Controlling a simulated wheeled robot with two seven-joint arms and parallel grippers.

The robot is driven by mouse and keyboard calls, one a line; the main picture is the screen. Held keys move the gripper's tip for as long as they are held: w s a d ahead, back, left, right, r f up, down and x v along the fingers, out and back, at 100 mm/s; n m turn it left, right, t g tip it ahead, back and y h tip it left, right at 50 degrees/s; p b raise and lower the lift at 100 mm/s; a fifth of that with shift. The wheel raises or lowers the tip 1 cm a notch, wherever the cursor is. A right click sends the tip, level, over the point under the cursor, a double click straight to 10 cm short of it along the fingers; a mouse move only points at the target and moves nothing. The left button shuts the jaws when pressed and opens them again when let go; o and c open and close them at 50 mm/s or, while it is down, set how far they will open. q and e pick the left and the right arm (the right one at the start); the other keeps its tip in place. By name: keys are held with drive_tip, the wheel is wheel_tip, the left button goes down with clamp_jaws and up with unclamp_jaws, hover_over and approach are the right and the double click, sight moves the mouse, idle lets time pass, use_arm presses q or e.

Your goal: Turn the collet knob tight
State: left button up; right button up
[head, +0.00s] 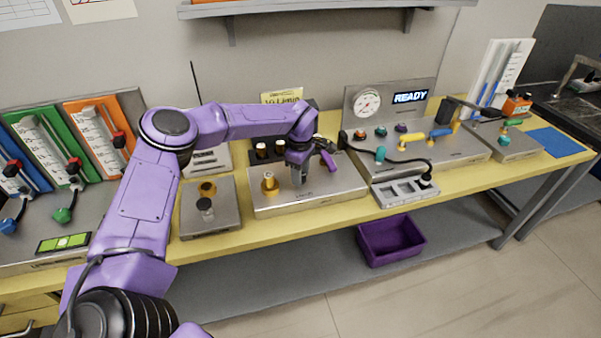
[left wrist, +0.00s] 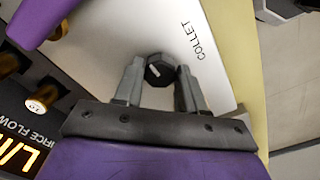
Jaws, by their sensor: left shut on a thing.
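The collet knob (left wrist: 160,67) is a small dark faceted knob with a pale mark on its top. It stands on a silver box (head: 335,187) beside the word COLLET, seen in the left wrist view. My left gripper (left wrist: 161,82) points down over it, with one grey finger on each side, shut on it. In the head view the left gripper (head: 297,182) reaches down to the middle of the silver box, and the knob is hidden there. My right gripper is in neither view.
Dark cylinders with brass ends (head: 262,150) are just behind. A grey slotted tray (head: 405,191) and a gauge panel (head: 368,102) are to the right. A purple bin (head: 391,240) sits on the lower shelf.

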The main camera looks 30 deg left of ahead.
use_arm(q)
drive_tip(key=shift+w+r, duration=0.1)
drive_tip(key=shift+r, duration=0.05)
drive_tip(key=o, duration=1.1)
wheel_tip(320, 180, up, 10)
drive_tip(key=shift+r+b, duration=0.25)
drive_tip(key=shift+b, duration=0.7)
